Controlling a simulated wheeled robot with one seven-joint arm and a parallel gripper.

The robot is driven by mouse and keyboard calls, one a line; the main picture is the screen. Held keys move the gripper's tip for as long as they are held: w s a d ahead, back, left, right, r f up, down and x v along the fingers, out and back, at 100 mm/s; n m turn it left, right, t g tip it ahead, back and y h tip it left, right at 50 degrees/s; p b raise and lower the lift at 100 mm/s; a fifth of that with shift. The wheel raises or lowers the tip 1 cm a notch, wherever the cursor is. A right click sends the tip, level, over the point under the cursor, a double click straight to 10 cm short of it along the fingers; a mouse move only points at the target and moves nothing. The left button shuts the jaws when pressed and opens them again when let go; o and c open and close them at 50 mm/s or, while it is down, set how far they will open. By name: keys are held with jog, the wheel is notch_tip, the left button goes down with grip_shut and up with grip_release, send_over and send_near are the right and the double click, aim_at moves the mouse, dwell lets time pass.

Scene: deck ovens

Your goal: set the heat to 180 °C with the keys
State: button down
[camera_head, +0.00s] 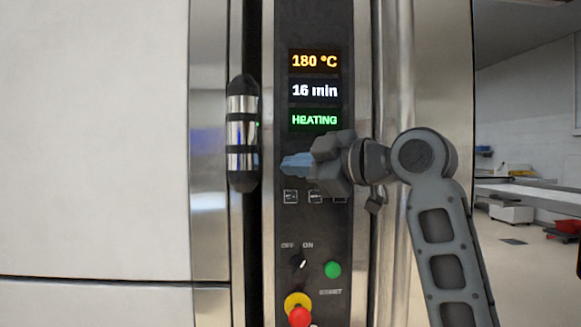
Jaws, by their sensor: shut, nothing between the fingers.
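The oven's dark control panel (318,222) stands upright in the middle of the view. Its top display (314,61) reads 180 °C in orange. Below it, a time display (315,91) reads 16 min in white and a status display (314,120) reads HEATING in green. A row of small square keys shows below my gripper: a left key (290,197), a middle key (316,197) and a right key (340,197). Their symbols are too small to read. My gripper (284,164) is shut and empty, in front of the panel between the status display and the keys. It hides the panel part behind it.
A dark and chrome vertical handle (242,133) stands just left of my gripper. Lower on the panel are an OFF/ON switch (298,262), a green button (332,269) and a red button on yellow (299,315). A bench (530,193) stands far right.

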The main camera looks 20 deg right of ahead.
jog(key=shift+s, duration=0.1)
jog(key=shift+s+a, duration=0.25)
jog(key=shift+s, duration=0.45)
jog(key=s, duration=0.1)
jog(key=s+a, duration=0.1)
jog(key=s, duration=0.2)
jog(key=shift+s+a, duration=0.25)
jog(key=shift+s, duration=0.1)
